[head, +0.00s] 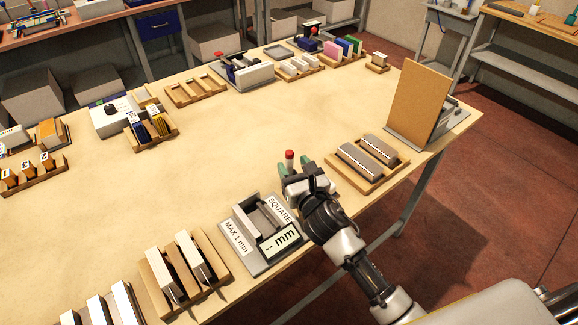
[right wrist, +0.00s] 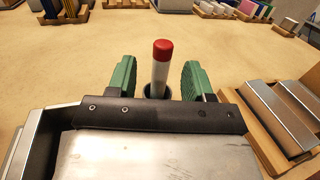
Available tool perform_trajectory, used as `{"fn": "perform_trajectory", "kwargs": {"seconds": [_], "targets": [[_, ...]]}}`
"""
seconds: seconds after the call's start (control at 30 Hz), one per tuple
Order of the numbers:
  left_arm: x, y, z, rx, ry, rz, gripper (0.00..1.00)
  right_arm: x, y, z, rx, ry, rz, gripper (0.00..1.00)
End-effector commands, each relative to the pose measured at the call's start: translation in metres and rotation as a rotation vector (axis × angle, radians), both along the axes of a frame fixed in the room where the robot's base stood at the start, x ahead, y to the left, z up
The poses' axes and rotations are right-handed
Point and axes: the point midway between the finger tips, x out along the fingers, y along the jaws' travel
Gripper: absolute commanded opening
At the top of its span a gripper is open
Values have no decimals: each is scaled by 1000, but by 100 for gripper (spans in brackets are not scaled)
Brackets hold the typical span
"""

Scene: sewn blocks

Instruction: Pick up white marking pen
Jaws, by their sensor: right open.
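The white marking pen, a white cylinder with a red top, stands upright between the fingers of my right gripper in the right wrist view (right wrist: 161,72). Its lower end sits in a dark round holder (right wrist: 147,92). In the head view the pen (head: 290,158) shows just past the gripper, mostly its red end. My right gripper (head: 297,169) is open, with one green finger on each side of the pen. In the right wrist view, gaps show between the pen and both fingers. My left gripper is not in view.
A wooden tray with grey metal blocks (head: 340,170) lies close to the right of my gripper. A grey gauge marked SQUARE (head: 230,238) stands close on the left. An upright brown board (head: 417,103) stands at the table's right edge. The table middle (head: 225,150) is clear.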

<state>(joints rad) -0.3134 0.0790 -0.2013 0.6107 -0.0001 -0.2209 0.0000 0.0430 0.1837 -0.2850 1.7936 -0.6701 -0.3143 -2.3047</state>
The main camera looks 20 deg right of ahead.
Motion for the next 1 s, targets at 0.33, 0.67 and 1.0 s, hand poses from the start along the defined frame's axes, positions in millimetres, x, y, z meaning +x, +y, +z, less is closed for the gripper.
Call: {"fn": "perform_trajectory", "kwargs": {"seconds": [0.33,0.67,1.0], "targets": [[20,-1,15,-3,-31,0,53,42,2,3,3,0,-1,51],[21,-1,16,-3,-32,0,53,53,3,1,1,1,1,51],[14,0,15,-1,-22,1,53,52,3,1,1,1,1,7]]}}
